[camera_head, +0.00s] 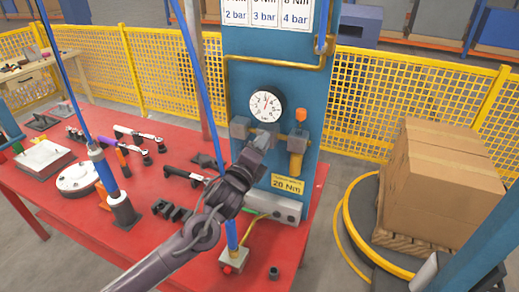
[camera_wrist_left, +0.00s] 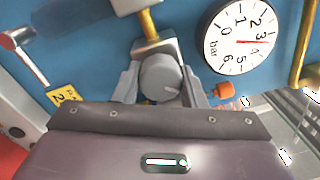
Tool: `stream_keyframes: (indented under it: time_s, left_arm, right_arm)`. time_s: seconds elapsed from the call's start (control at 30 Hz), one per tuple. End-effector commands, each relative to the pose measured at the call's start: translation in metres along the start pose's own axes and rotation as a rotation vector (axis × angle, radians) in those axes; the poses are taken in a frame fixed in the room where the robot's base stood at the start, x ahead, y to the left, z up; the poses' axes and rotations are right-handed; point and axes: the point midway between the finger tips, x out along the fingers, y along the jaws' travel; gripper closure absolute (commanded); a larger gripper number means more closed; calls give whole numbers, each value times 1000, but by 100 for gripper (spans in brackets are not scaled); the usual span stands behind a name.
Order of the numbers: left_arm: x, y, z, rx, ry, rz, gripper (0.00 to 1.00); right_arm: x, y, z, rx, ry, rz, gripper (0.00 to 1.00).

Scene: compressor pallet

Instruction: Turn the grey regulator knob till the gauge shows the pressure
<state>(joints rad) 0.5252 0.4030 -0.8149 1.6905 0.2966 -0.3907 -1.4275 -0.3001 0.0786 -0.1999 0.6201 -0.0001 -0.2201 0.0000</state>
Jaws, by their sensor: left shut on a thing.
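The grey regulator knob (camera_wrist_left: 160,76) faces the left wrist camera, with a pale mark line on its face. My left gripper (camera_wrist_left: 160,90) is shut on it, one finger at each side. In the head view my left gripper (camera_head: 260,143) reaches the regulator below the gauge and mostly hides the knob. The white round gauge (camera_head: 265,105) is on the blue panel just above; it also shows in the wrist view (camera_wrist_left: 238,50). Its red needle points roughly between 3 and 4 there, though the digits are small. My right gripper is not in view.
An orange-topped brass fitting (camera_head: 297,140) sits right of the regulator. Brass pipe (camera_head: 275,62) frames the panel (camera_head: 240,85), with bar cards (camera_head: 265,14) above. Tools lie on the red table (camera_head: 110,225). Cardboard boxes (camera_head: 445,185) stand at right.

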Motion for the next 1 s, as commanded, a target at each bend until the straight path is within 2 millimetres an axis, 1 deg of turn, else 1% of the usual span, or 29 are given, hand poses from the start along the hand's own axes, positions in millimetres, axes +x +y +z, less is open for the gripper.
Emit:
stream_keyframes:
  time_s: [0.3,0.7,0.73,0.87,1.0]
  left_arm:
    - [0,1,-1,69,4,0,85]
    - [0,1,-1,72,5,1,85]
    - [0,1,-1,72,5,1,58]
    - [0,1,-1,72,5,1,41]
    - [0,1,-1,71,4,0,41]
  right_arm:
    - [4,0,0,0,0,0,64]
    - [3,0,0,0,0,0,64]
    - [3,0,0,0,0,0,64]
    - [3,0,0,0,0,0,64]
    - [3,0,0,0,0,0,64]
